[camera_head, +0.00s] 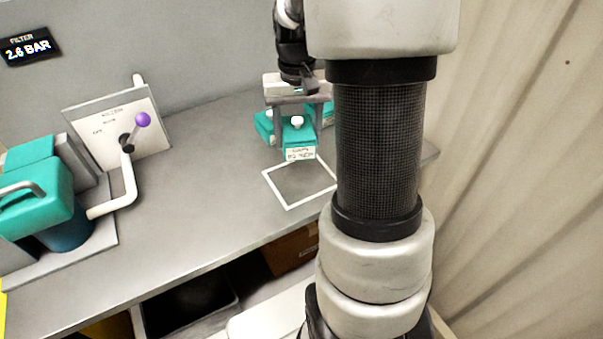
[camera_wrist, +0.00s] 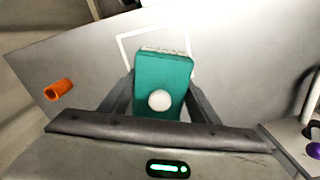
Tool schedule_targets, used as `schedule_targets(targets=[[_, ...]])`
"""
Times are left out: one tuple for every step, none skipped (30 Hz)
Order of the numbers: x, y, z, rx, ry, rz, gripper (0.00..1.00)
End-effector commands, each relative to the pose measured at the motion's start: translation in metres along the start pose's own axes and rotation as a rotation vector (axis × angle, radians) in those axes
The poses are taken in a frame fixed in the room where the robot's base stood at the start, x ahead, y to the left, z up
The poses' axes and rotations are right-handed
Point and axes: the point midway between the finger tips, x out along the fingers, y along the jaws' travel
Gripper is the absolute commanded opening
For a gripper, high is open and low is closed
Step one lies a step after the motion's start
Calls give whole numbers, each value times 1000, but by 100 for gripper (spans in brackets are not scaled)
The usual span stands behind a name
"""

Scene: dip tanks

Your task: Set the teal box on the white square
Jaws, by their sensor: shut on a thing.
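The teal box (camera_head: 299,139) has a white round knob on top and a white label on its front face. It is held between the two fingers of my gripper (camera_head: 298,114). In the wrist view the teal box (camera_wrist: 161,70) fills the space between the fingers of my gripper (camera_wrist: 160,88). The white square (camera_head: 273,187) is a painted outline on the grey bench, just in front of the box in the head view. In the wrist view the box covers part of the outline (camera_wrist: 125,47). I cannot tell whether the box touches the bench.
More teal (camera_head: 264,124) shows behind my gripper. An orange cylinder (camera_wrist: 59,90) lies on the bench in the wrist view. At the left stand a panel with a purple-knobbed lever (camera_head: 142,120), a white pipe (camera_head: 128,182) and a teal tank lid (camera_head: 35,200). The bench between is clear.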

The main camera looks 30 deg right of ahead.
Motion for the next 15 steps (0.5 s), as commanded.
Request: schedule_targets(targets=[[-1,4,5,8,0,0,32],[1,6,7,11,-1,0,32],[5,7,8,14,-1,0,32],[9,8,9,16,-2,0,32],[15,8,10,17,-4,0,32],[23,8,10,17,-4,0,32],[29,8,11,17,-5,0,32],[35,8,10,17,-4,0,32],[43,8,10,16,-4,0,32],[48,8,10,16,-3,0,32],[52,8,10,16,-4,0,32],[57,8,10,16,-3,0,32],[60,8,10,16,-1,0,32],[62,8,9,16,-1,0,32],[64,8,9,16,-1,0,32]])
